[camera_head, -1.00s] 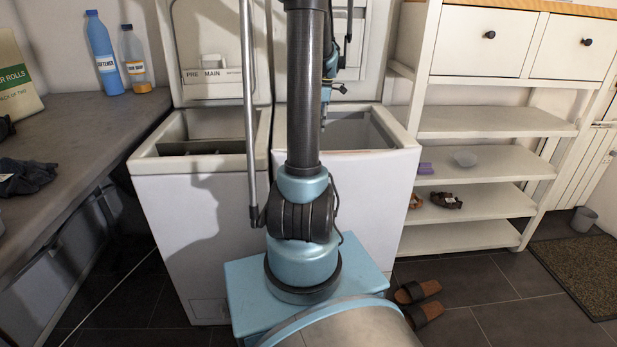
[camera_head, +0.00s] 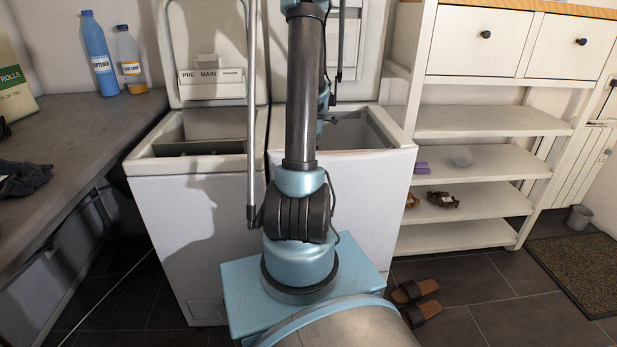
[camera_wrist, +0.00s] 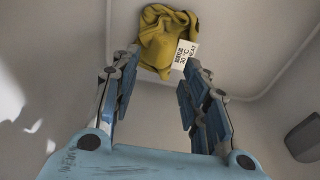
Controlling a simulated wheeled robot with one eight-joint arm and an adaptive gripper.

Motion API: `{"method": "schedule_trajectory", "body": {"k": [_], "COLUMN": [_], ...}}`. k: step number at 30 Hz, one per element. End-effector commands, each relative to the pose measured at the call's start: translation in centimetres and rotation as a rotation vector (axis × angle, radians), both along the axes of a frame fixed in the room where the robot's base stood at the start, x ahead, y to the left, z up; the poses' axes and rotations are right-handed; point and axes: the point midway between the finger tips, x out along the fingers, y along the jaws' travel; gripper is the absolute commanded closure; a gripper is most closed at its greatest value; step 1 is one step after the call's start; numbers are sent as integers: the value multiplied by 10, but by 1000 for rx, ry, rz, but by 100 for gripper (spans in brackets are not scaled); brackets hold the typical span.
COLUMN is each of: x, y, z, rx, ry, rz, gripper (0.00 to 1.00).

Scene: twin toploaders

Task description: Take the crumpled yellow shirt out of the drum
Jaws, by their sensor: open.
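The crumpled yellow shirt (camera_wrist: 165,38) lies at the top middle of the wrist view, against a pale surface inside the tub. A white tag with printing (camera_wrist: 183,54) hangs from its right side. My gripper (camera_wrist: 160,66) is open, its two fingers spread left and right just below the shirt in the picture, with nothing between them. I cannot tell whether a fingertip touches the cloth. In the head view my wrist reaches down at the right-hand opening of the white toploader (camera_head: 340,190); the shirt and fingertips are hidden there.
Pale tub walls surround the gripper, with a dark grey fitting (camera_wrist: 304,139) at the right. The left-hand opening (camera_head: 205,135) is beside the right one, under a raised lid. A grey counter (camera_head: 80,150) with two bottles stands left; white shelves (camera_head: 475,180) stand right.

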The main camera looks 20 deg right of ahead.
Motion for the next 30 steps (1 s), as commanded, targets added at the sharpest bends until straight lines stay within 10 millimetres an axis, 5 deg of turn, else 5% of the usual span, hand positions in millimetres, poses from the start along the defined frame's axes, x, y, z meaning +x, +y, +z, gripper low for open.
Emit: {"method": "schedule_trajectory", "body": {"k": [13, 24, 30], "x": [0, 0, 0], "y": [5, 6, 6], "z": [-45, -52, -51], "rx": [0, 0, 0], "ry": [0, 0, 0], "rz": [0, 0, 0], "gripper": [58, 58, 100]}}
